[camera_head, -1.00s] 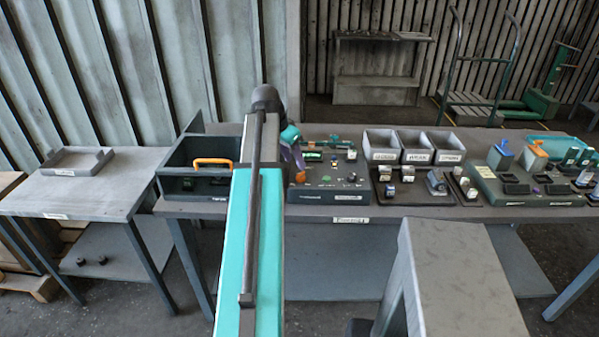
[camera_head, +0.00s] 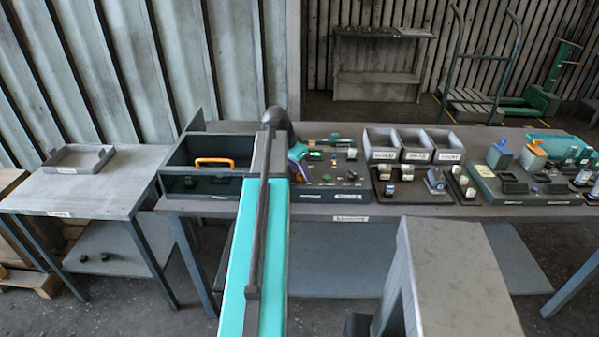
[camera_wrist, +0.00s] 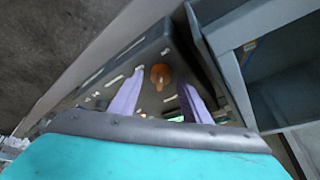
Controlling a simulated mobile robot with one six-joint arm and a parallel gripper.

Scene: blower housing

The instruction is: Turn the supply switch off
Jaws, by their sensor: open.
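An orange round knob (camera_wrist: 160,74) stands on the dark control panel (camera_wrist: 178,40) in the wrist view; its label cannot be read, so I cannot tell if it is the supply switch. The panel (camera_head: 335,196) is on the bench in the head view, with small buttons and knobs on top; my arm covers its left part and the orange knob. My gripper (camera_wrist: 162,82) has two pale purple fingers, spread apart, with the knob between and beyond their tips. Contact with the knob is not visible. The gripper (camera_head: 298,153) shows partly past my arm in the head view.
A dark open bin with an orange handle (camera_head: 214,162) stands left of the panel. Three grey labelled bins (camera_head: 418,145) and small fixtures stand right of it. A green-grey board with blocks (camera_head: 520,198) is further right. A side table (camera_head: 90,190) holds a shallow tray.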

